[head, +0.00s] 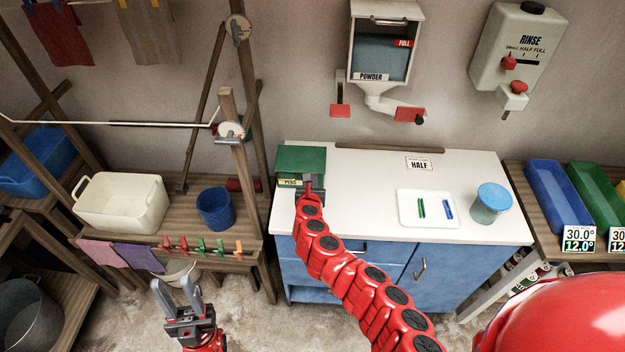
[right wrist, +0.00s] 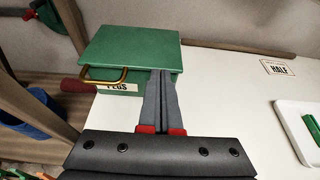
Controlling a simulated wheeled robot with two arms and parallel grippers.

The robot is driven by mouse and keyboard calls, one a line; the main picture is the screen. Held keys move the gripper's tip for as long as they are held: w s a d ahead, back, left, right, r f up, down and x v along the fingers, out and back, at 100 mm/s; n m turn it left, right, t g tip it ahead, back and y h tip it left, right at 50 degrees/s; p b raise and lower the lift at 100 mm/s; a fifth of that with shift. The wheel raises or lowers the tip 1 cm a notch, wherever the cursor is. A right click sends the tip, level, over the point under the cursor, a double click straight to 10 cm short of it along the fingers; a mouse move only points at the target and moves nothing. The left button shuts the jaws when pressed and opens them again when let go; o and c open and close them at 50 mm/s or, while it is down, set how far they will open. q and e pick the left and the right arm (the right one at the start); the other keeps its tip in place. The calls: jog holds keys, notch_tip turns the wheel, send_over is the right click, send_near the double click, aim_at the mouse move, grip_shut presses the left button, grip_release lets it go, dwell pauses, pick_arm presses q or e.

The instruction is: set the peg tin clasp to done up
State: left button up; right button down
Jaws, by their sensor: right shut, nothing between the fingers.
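The peg tin (head: 302,160) is a green box with a "PEGS" label, standing with its lid down at the left back of the white counter. It also shows in the right wrist view (right wrist: 130,48). Its brass wire clasp (right wrist: 104,78) is a loop at the lid's front edge, above the label; I cannot tell whether it is fastened. My right gripper (head: 311,184) is shut and empty. In the right wrist view its fingertips (right wrist: 162,74) are at the tin's front, right of the clasp; contact is unclear. My left gripper (head: 174,288) is open and empty, low over the floor.
On the counter (head: 375,190) are a white tray (head: 429,221) with green and blue pegs and a blue-lidded jar (head: 491,203). A powder dispenser (head: 383,50) hangs above. A wooden post (head: 240,150) stands left of the tin. The counter's middle is clear.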

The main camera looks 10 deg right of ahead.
jog(key=shift+r, duration=0.1)
dwell(0.6)
jog(key=shift+r+p, duration=0.75)
jog(key=shift+p, duration=0.1)
jog(key=s+a+r+p, duration=0.1)
jog(key=s+r+p, duration=0.4)
jog(key=r+p, duration=0.2)
jog(key=shift+s+a+r+p, duration=0.2)
jog(key=shift+s+r+p, duration=0.1)
jog(key=shift+r+p, duration=0.15)
jog(key=shift+a, duration=0.15)
